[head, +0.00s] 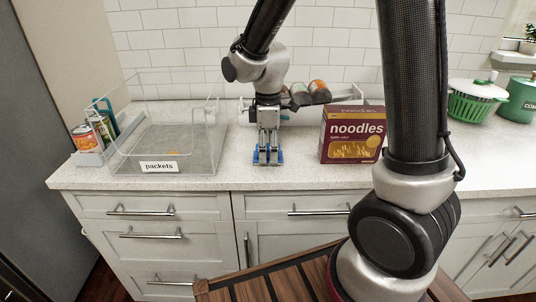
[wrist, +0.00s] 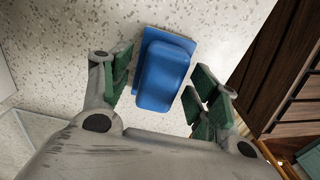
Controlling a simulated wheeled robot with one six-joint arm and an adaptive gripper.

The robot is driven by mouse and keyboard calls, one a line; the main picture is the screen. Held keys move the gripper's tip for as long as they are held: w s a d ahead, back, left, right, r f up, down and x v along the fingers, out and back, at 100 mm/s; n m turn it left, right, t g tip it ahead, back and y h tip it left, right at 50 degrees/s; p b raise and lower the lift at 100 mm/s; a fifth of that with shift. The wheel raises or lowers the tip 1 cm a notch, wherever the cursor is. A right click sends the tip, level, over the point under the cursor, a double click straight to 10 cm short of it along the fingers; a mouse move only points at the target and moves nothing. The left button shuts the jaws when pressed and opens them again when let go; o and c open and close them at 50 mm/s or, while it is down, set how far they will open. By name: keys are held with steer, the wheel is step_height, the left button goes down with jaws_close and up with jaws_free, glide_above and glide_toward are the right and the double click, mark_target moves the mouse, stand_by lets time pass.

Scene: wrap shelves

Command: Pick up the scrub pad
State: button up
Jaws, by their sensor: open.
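The scrub pad (wrist: 163,75) is a blue block on a flatter blue base, lying on the speckled counter in the wrist view. It shows between the green finger pads of my gripper (wrist: 163,92), with a gap on each side. In the head view, blue parts of the scrub pad (head: 280,157) show around the fingertips of my gripper (head: 268,150), near the counter's front edge. My gripper is open, pointing down over the pad and holding nothing. In the head view the fingers hide much of the pad.
A clear bin labelled packets (head: 190,165) stands to the left, beside a grey caddy (head: 90,158) with cans. A noodles box (head: 352,134) stands close on the right. Cans (head: 319,92) lie on a rack behind. A green colander (head: 475,104) is far right.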

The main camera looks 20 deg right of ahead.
mark_target(268, 146)
steer(key=c, duration=1.1)
steer(key=shift+r, duration=0.1)
step_height(268, 146, up, 10)
steer(key=shift+f, duration=0.1)
steer(key=o, duration=0.4)
steer(key=shift+c, duration=1.4)
